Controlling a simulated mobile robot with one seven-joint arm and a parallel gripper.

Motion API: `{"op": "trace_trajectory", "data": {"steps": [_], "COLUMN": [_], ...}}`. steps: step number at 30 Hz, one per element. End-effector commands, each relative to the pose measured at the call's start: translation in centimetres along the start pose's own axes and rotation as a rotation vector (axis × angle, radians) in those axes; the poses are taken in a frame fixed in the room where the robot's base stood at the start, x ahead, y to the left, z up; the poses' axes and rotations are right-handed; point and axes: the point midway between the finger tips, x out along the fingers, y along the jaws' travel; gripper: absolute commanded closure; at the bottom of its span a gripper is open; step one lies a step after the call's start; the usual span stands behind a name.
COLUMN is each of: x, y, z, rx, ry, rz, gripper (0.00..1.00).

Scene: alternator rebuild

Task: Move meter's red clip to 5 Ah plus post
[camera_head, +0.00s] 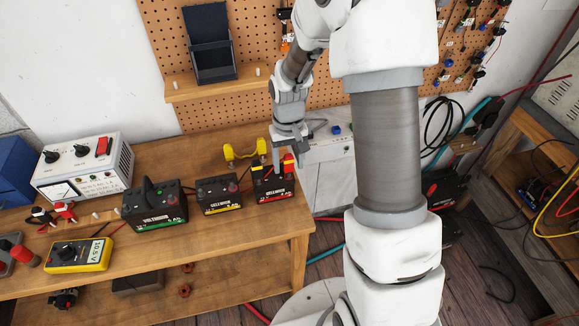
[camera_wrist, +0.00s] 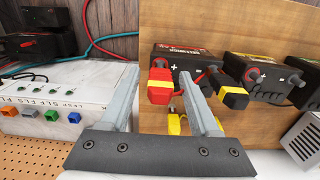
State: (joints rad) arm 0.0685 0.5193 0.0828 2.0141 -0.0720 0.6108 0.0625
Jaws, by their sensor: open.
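A red clip with a yellow band (camera_wrist: 160,84) sits at the plus-marked side of the red-label battery (camera_head: 273,184); it also shows in the head view (camera_head: 288,164). A black clip with a yellow band (camera_wrist: 234,91) is on the same battery's other side. My gripper (camera_head: 289,154) is open above this battery. In the wrist view its fingers (camera_wrist: 158,74) flank the red clip; contact cannot be told. The yellow meter (camera_head: 79,255) reads about 10.5 V. A yellow-label battery (camera_head: 219,194) and a green-label battery (camera_head: 155,205) stand left of it. Their capacity print is too small to read surely.
A grey charger (camera_head: 83,167) stands at the back left of the bench, with red (camera_head: 65,211) and black clips (camera_head: 41,214) in front. A yellow holder (camera_head: 244,150) is behind the batteries. The bench's right edge (camera_head: 305,225) is close to the red-label battery.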

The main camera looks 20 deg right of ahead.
Motion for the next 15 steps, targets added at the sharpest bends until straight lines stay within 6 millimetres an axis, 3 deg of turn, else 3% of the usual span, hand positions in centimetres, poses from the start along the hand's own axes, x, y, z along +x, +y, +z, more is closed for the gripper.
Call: {"op": "trace_trajectory", "data": {"steps": [2,11,15], "x": [-0.02,-0.03,-0.04], "y": [0.0,-0.01,0.0], "z": [0.0,0.0,0.0], "rx": [0.0,0.0,0.0], "ry": [0.0,0.0,0.0], "rz": [0.0,0.0,0.0], "gripper": [0.41,0.95,0.95]}}
